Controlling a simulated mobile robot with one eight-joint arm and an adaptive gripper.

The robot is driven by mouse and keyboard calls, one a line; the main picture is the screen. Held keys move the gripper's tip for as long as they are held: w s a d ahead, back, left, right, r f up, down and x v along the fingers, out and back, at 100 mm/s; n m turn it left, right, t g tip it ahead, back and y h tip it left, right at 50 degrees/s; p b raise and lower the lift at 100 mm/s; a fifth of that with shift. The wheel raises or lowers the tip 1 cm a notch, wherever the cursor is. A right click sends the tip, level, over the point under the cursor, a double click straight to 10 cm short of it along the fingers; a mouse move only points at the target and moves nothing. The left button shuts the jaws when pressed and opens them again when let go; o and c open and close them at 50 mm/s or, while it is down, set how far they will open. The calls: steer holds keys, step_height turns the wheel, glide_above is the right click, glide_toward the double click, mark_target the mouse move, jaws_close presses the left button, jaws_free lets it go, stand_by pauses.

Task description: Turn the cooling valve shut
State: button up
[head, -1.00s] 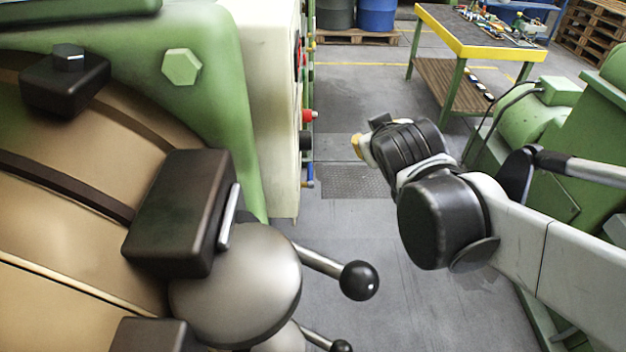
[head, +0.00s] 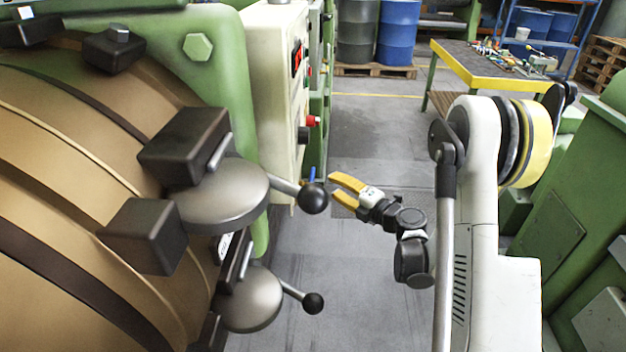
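A small blue handle (head: 311,175) shows at the lower edge of the cream control panel, partly hidden behind a black ball knob. It looks like the cooling valve, but no label is readable. My gripper (head: 335,186) has two yellow fingers that point left at it. The fingers are spread apart with nothing visible between them. The tips appear just right of the handle. I cannot tell the exact depth gap, and I see no clear contact.
Two metal discs with ball-ended levers (head: 313,199) (head: 313,303) stick out from the brown drum at left. A red knob (head: 313,120) is on the control panel (head: 272,100). A yellow-edged workbench (head: 490,80) and blue barrel (head: 398,32) stand behind. Grey floor (head: 370,320) is open below.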

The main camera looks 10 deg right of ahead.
mark_target(313, 172)
steer(key=x, duration=0.3)
steer(key=p+x, duration=0.1)
steer(key=x, duration=0.2)
steer(key=p+x, duration=0.1)
steer(key=x, duration=0.3)
steer(key=shift+a+f, duration=0.2)
steer(key=shift+f, duration=0.1)
steer(key=shift+w+a, duration=0.15)
steer(key=shift+w, duration=0.15)
steer(key=shift+r, duration=0.1)
jaws_close()
